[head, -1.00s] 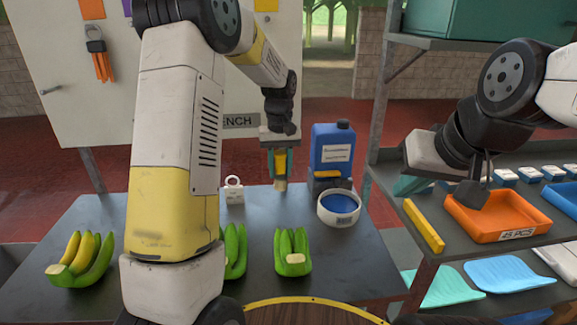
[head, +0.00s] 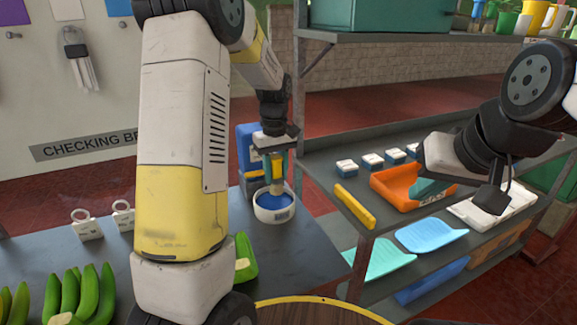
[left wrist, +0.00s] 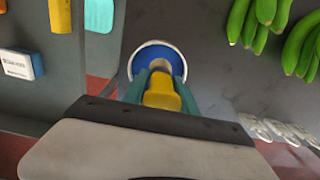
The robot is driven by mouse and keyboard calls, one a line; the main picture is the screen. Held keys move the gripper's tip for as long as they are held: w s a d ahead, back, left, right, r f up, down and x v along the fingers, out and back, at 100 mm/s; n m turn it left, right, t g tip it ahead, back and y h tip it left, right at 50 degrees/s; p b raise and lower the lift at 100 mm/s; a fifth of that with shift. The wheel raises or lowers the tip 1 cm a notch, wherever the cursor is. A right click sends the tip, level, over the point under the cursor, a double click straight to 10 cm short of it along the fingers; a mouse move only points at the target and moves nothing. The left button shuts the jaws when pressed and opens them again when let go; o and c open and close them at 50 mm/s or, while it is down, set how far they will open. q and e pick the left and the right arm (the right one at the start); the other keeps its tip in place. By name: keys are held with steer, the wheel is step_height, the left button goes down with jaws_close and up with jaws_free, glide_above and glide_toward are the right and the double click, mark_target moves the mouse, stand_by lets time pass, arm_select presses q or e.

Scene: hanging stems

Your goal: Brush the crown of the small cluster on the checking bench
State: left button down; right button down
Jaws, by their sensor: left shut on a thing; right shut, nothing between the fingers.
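My left gripper (head: 276,168) is shut on a brush with a yellow handle (head: 277,170). It holds the brush upright, its lower end at the white bowl (head: 272,215) of blue contents. The left wrist view shows the brush handle (left wrist: 161,92) in front of the bowl (left wrist: 134,62); the tip is hidden. Green banana clusters lie on the dark checking bench (head: 300,262): one (head: 245,262) partly behind my left arm, another (head: 85,292) at the left. I cannot tell which is the small one. My right gripper (head: 428,188) is shut and empty, in front of the orange tray.
The rack at right holds an orange tray (head: 390,186), a yellow block (head: 354,206) and small blue-white boxes. A partly yellow cluster (head: 14,303) lies far left.

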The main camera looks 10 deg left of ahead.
arm_select(q)
steer(key=shift+f, duration=4.25)
steer(key=shift+r, duration=0.1)
steer(key=shift+r, duration=4.8)
